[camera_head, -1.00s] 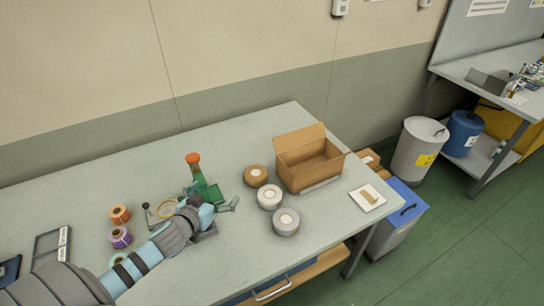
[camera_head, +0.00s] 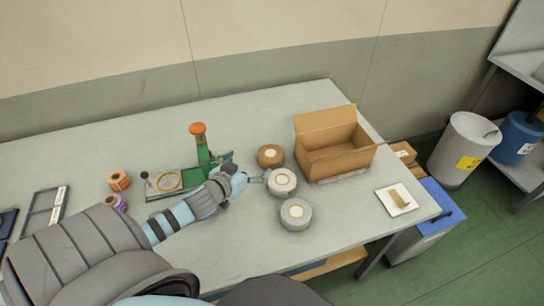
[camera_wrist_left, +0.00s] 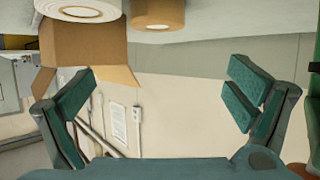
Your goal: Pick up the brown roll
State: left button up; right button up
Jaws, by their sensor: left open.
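The brown roll (camera_head: 270,156) lies flat on the table, left of the open cardboard box, with a pale core on top. It also shows at the top edge of the left wrist view (camera_wrist_left: 158,12), partly cut off. My left gripper (camera_head: 262,178) is open and empty, just in front of the brown roll and left of the white roll (camera_head: 283,183). In the left wrist view its fingers (camera_wrist_left: 160,88) are spread wide with nothing between them. I cannot tell whether it touches a roll. My right gripper is not in view.
A grey roll (camera_head: 296,214) lies nearest the front. The open box (camera_head: 335,155) stands right of the rolls. A green rewinder (camera_head: 203,150) with an orange knob stands to the left. The back of the table is clear.

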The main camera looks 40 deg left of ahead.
aim_at(270, 153)
pick_arm(q)
notch_tip(270, 153, down, 2)
jog(key=shift+b, duration=0.45)
jog(key=shift+w+f, duration=0.25)
jog(key=b+x, duration=0.3)
jog(key=x, duration=0.6)
jog(key=shift+w+b, duration=0.2)
jog(key=shift+b, duration=0.1)
jog(key=b+x, duration=0.2)
jog(key=x, duration=0.2)
jog(key=shift+w+d+f, duration=0.1)
jog(key=shift+d+f, duration=0.05)
jog(key=shift+w, duration=0.2)
jog(key=shift+c, duration=0.4)
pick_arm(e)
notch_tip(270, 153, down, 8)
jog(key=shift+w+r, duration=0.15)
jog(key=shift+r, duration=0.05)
pick_arm(q)
jog(key=c, duration=1.3)
